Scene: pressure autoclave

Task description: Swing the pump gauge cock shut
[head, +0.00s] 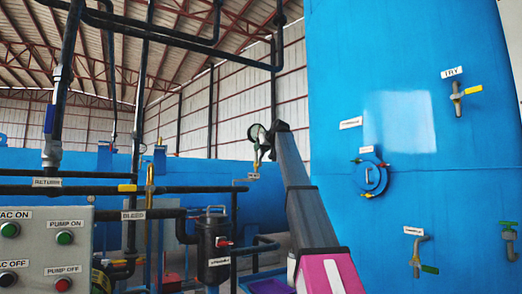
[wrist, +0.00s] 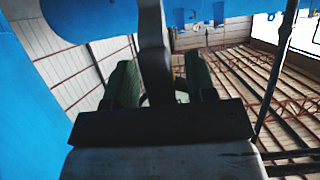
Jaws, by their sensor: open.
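My gripper (head: 262,146) is at the end of my raised arm in the head view, small and in front of the long blue vessel. In the wrist view its two green fingers (wrist: 160,72) stand apart, with a grey upright piece (wrist: 153,50) showing between them. I cannot tell whether that piece is part of the pump gauge cock or whether the fingers touch it. In the head view a round rimmed shape and a thin fitting are bunched with the gripper. A small white label (head: 253,176) is just below. The cock's handle cannot be made out clearly.
A large blue tank (head: 420,130) with labelled valves and a round port (head: 371,177) fills the right. Dark pipes (head: 190,31) cross overhead and at left. A control panel (head: 45,250) stands at lower left, and a dark canister (head: 213,245) is right of it.

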